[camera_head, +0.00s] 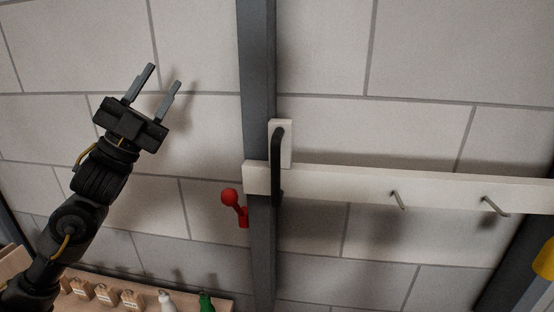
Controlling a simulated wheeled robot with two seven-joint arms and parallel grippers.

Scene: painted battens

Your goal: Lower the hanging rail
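The hanging rail (350,185) is a white horizontal batten with metal hooks, running right from a dark upright post (258,80). A black bar handle (276,165) stands upright at its left end, in front of a white plate (286,150). A red ball-ended lever (230,197) sits just below the rail's left end, at the post's left side. My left gripper (164,76) is open and empty, up and left of the handle and lever, apart from both. My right gripper is not in view.
A wooden shelf (215,300) at the lower left carries wooden blocks (104,293), a white bottle (166,299) and a green bottle (206,302). A second dark post (520,262) and a yellow thing (545,258) are at the right edge. The block wall between is bare.

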